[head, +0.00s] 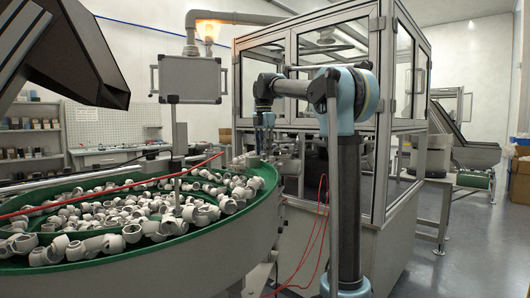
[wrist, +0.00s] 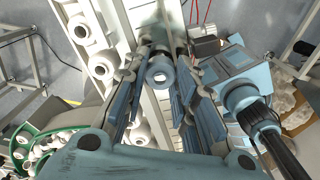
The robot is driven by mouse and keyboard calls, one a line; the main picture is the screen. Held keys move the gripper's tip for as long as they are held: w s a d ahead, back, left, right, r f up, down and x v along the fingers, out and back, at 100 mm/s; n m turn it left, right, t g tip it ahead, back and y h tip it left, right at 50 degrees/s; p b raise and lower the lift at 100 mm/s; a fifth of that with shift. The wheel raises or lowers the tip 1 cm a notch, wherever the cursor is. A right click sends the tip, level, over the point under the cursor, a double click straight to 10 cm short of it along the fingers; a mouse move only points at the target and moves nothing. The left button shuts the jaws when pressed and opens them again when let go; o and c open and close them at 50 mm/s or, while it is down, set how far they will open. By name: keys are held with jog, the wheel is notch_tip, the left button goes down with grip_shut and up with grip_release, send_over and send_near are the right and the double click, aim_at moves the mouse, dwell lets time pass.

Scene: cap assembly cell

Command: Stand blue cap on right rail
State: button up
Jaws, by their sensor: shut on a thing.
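The blue cap (wrist: 160,74) is a small grey-blue round piece with a pale round opening facing the wrist camera. My gripper (wrist: 161,58) is shut on it, with a finger on either side. In the head view my gripper (head: 265,148) points down behind the far edge of the green bowl, and the cap there is too small to make out. A pale rail (wrist: 152,22) runs below and beyond the cap. Another pale rail (wrist: 112,58) lies to its left, with white caps (wrist: 103,70) on it. I cannot tell whether the held cap touches a rail.
A green-rimmed bowl (head: 262,190) full of white fittings (head: 110,205) stands at left. A glazed machine cabinet (head: 330,55) rises behind my arm. A grey box (head: 190,79) on a post stands above the bowl. Red cables (head: 318,215) hang beside my arm.

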jog(key=shift+o, duration=0.2)
jog(key=shift+s+f, duration=0.1)
jog(key=shift+f, duration=0.25)
jog(key=o, duration=0.3)
notch_tip(320, 180, up, 13)
dwell(0.5)
jog(key=shift+f, duration=0.2)
